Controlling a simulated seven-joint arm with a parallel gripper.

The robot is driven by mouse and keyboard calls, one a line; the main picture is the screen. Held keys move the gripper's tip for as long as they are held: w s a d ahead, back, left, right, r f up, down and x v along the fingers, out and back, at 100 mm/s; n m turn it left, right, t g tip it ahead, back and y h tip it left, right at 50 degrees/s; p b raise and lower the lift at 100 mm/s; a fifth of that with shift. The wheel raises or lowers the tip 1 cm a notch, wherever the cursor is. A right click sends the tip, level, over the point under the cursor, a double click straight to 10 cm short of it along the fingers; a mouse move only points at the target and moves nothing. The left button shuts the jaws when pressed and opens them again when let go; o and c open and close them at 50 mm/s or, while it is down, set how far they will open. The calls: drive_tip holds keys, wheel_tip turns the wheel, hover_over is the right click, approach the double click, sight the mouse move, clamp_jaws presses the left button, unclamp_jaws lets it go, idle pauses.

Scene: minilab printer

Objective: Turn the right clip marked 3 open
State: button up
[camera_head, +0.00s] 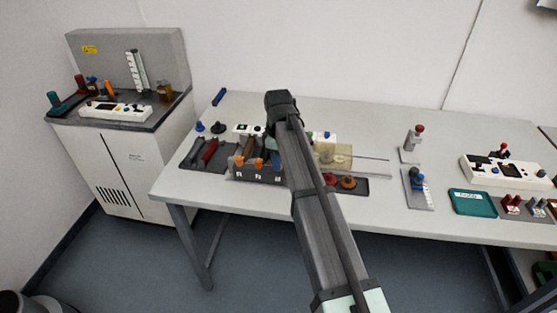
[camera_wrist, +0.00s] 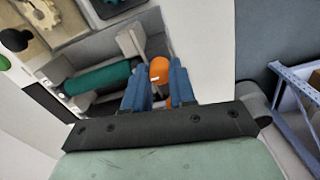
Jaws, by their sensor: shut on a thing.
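My gripper (camera_wrist: 160,85) is shut on an orange clip (camera_wrist: 159,68) in the wrist view, with one blue finger on each side of it. The clip stands at the edge of a grey printer body, beside a dark green roller (camera_wrist: 98,79). In the head view, the printer's dark front (camera_head: 252,176) carries small white labels and orange clips, the left ones (camera_head: 240,161) free of my arm. My arm hides my fingers and part of the printer's right side there. The number on the held clip is not readable in the wrist view.
Red and dark rollers lie on a tray (camera_head: 189,162) left of the printer. A clear yellowish cover (camera_head: 334,153) and orange-brown knobs (camera_head: 348,183) are to its right.

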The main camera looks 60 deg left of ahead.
clamp_jaws()
drive_tip(key=shift+m, duration=0.3)
drive_tip(key=m, duration=0.3)
drive_tip(key=shift+m, duration=0.3)
drive_tip(key=m, duration=0.4)
drive_tip(key=shift+m, duration=0.3)
drive_tip(key=m, duration=0.4)
drive_tip(key=shift+m, duration=2.5)
